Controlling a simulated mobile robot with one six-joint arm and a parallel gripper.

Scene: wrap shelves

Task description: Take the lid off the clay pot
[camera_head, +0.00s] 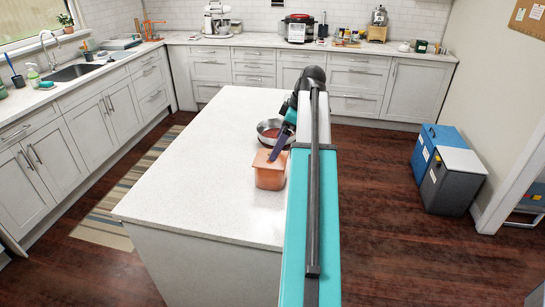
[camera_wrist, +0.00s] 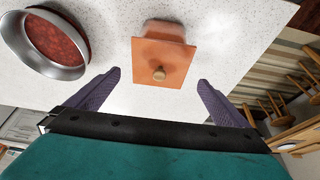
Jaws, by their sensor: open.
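The clay pot (camera_head: 269,178) is a square orange-brown pot on the white island, near its right edge. Its flat square lid (camera_wrist: 163,59) with a small round tan knob (camera_wrist: 159,74) shows in the wrist view. The lid sits on the pot, whose body (camera_wrist: 163,30) shows beyond it. My gripper (camera_wrist: 159,80) is open, its two purple fingers apart on either side of the lid's near edge in the picture, with nothing between them. In the head view my gripper (camera_head: 275,146) is close to the pot, partly hidden by my arm.
A metal bowl (camera_wrist: 48,42) with reddish contents stands next to the pot, and it also shows in the head view (camera_head: 266,130). The island top (camera_head: 190,160) is clear to the left. Counters with a cooker (camera_head: 298,28) and a mixer (camera_head: 218,20) line the back.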

